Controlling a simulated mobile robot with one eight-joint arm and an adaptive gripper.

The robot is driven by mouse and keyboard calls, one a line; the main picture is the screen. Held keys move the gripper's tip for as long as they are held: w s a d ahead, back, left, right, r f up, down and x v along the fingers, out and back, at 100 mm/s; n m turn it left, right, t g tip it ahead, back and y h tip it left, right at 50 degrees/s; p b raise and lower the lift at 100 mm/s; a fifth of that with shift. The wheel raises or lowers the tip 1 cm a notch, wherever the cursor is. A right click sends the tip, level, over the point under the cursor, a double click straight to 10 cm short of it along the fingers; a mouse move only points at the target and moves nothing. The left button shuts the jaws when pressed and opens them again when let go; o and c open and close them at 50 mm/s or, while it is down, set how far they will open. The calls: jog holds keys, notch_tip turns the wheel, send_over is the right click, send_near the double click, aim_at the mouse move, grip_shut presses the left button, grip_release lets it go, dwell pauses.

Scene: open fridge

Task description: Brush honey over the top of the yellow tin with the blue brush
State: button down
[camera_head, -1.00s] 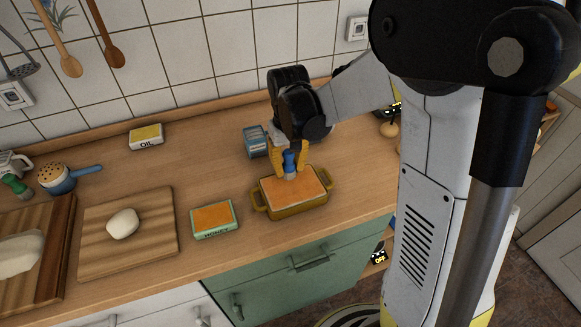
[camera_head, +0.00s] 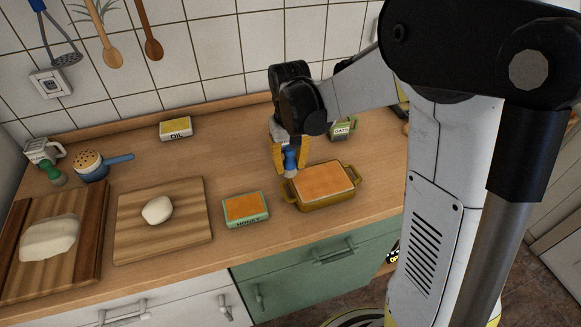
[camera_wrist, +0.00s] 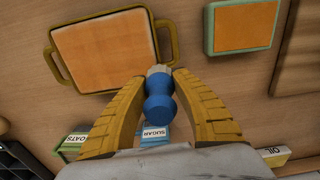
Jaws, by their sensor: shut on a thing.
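The yellow tin (camera_head: 325,201), with two handles and an orange top, stands on the counter; it also shows at the upper left of the wrist view (camera_wrist: 158,73). My gripper (camera_head: 289,162) is shut on the blue brush (camera_head: 290,161), which shows between the yellow fingers in the wrist view (camera_wrist: 160,108). The brush's pale bristles (camera_wrist: 159,70) are at the tin's left rim in the head view; I cannot tell whether they touch it. The green honey tray (camera_head: 246,223), with an orange surface, lies left of the tin and shows in the wrist view (camera_wrist: 208,30).
Left of the honey are a board with dough (camera_head: 203,241) and a darker board with dough (camera_head: 96,226). An oil box (camera_head: 176,133) stands near the wall. A sugar box (camera_wrist: 153,141) and an oats box (camera_head: 346,127) stand behind the tin. Open counter lies between honey and oil.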

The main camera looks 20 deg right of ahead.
aim_at(291, 154)
jog(key=shift+s+d+r+p, duration=0.15)
jog(key=shift+r+p, duration=0.15)
jog(key=shift+r, duration=0.3)
jog(key=shift+w+d+r+p, duration=0.15)
jog(key=shift+r+p, duration=0.1)
jog(key=shift+r, duration=0.35)
jog(key=shift+a+r+p, duration=0.1)
jog(key=shift+r+p, duration=0.45)
jog(key=shift+r, duration=0.15)
jog(key=shift+s+r+p, duration=0.1)
jog(key=shift+r+p, duration=0.85)
jog(key=shift+r, duration=0.45)
